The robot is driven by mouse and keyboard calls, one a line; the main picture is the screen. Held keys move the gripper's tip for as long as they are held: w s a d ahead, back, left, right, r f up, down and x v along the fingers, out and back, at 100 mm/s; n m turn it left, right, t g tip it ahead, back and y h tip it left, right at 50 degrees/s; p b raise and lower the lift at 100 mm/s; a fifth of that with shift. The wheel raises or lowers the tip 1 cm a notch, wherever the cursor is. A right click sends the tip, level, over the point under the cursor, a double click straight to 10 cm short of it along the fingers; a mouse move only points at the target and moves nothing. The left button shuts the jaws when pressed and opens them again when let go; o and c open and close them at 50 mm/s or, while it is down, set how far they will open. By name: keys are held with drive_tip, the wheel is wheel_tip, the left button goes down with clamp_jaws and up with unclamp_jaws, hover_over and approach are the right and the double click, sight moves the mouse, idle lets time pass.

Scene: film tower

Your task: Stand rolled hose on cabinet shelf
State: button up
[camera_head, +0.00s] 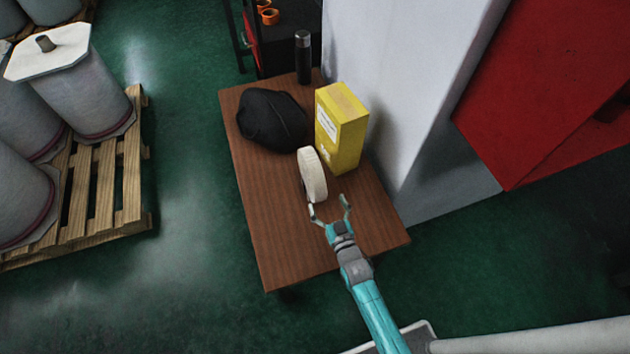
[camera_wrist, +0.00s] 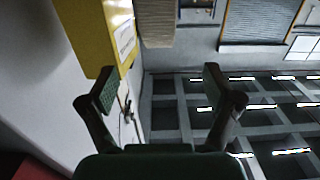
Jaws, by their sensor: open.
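The rolled hose (camera_head: 313,174) is an off-white coil standing on its edge on the brown table, left of a yellow box. In the wrist view its pale ribbed edge (camera_wrist: 158,22) appears to show at the top, beside the box. My gripper (camera_head: 328,203) is open and empty, just in front of the hose at its near right side. Its two fingers (camera_wrist: 158,85) are spread wide in the wrist view, with nothing between them. A large red panel (camera_head: 540,95) is at the upper right; I cannot tell if it belongs to the cabinet. No shelf is clearly visible.
The brown table (camera_head: 280,245) is bare at its near end. The yellow box (camera_head: 342,128) stands close behind the hose, with a black bag (camera_head: 271,120) and dark bottle (camera_head: 303,57) farther back. A white wall (camera_head: 400,90) borders the table's right. A loaded pallet (camera_head: 130,180) is left.

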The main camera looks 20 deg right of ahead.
sight(313, 167)
drive_tip(key=w, duration=1.3)
drive_tip(key=shift+w+d+r, duration=0.1)
drive_tip(key=shift+w+r, duration=0.05)
drive_tip(key=shift+w, duration=0.25)
clamp_jaws()
drive_tip(key=shift+r, duration=0.2)
